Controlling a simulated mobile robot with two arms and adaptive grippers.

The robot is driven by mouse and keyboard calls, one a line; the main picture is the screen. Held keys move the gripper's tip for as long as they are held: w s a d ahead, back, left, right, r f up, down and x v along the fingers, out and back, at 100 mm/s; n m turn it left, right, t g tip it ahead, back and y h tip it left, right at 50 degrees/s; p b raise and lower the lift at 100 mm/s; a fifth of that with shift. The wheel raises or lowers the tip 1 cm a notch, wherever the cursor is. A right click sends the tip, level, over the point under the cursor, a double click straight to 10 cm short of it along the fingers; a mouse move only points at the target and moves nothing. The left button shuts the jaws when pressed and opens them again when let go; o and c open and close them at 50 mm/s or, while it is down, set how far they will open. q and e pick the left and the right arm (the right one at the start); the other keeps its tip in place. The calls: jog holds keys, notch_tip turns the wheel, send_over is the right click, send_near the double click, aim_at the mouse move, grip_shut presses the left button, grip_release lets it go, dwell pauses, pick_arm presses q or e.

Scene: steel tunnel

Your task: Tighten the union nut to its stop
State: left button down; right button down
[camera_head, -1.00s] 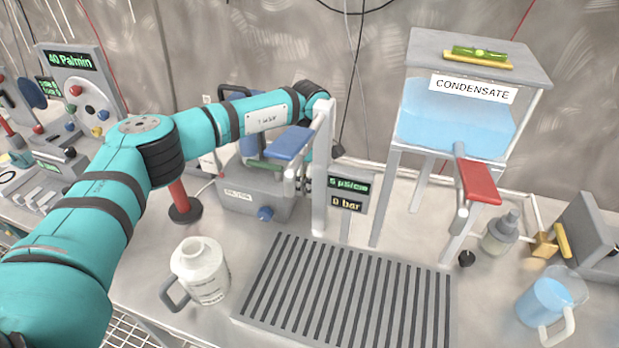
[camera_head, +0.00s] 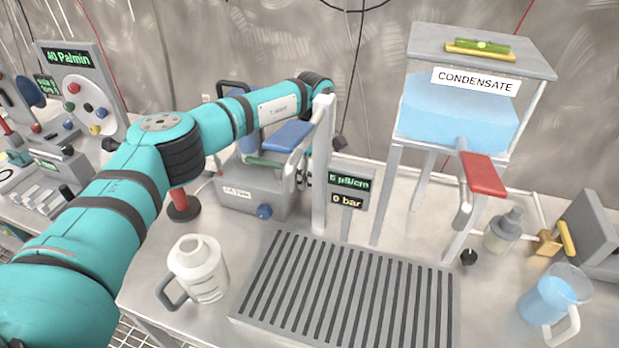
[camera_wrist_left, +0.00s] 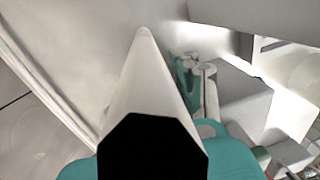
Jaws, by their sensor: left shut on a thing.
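My left arm comes in from the left and reaches behind the grey post under the blue lever (camera_head: 290,136). My left gripper (camera_head: 304,178) is mostly hidden there; only small dark and silver parts show between the grey box and the post. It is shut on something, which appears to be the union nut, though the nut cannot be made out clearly. In the left wrist view a pale tapering part with a black end fills the middle, and silver fittings (camera_wrist_left: 203,72) show just right of it. My right gripper is not in view.
A display (camera_head: 348,191) reads 0 bar beside the post. A slotted drain grate (camera_head: 345,295) lies in front, a white jug (camera_head: 198,268) left of it. The condensate tank (camera_head: 455,112), with a red lever (camera_head: 483,174), stands right. A blue-filled pitcher (camera_head: 553,298) is at far right.

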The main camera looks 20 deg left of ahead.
pick_arm(q)
jog(key=c, duration=0.9)
grip_release()
jog(key=shift+c, duration=0.2)
notch_tip(320, 180, up, 12)
jog(key=w, duration=0.1)
jog(key=shift+w, duration=0.25)
